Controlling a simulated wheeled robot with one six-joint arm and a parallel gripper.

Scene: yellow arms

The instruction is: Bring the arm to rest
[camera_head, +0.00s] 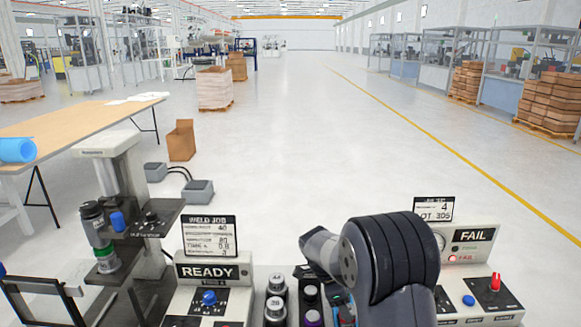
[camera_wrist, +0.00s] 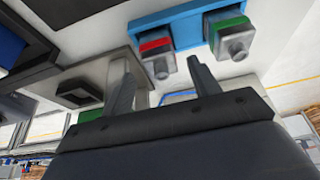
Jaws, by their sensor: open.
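My gripper (camera_wrist: 159,62) shows in the wrist view with its two fingers apart and nothing between them. Beyond the fingertips is a blue holder (camera_wrist: 180,27) with a red-marked grey block (camera_wrist: 157,56) and a green-marked grey block (camera_wrist: 233,37). The fingers appear apart from both blocks, though the exact gap is hard to tell. In the head view my dark arm (camera_head: 390,255) is folded at the lower right of centre. My gripper cannot be made out there.
A READY panel (camera_head: 207,272) stands left of the arm and a FAIL panel (camera_head: 473,236) with a lit red lamp stands right. A grey press (camera_head: 112,150) holds a green-banded cylinder. Several capped cylinders (camera_head: 275,312) stand near the arm. Open floor lies beyond.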

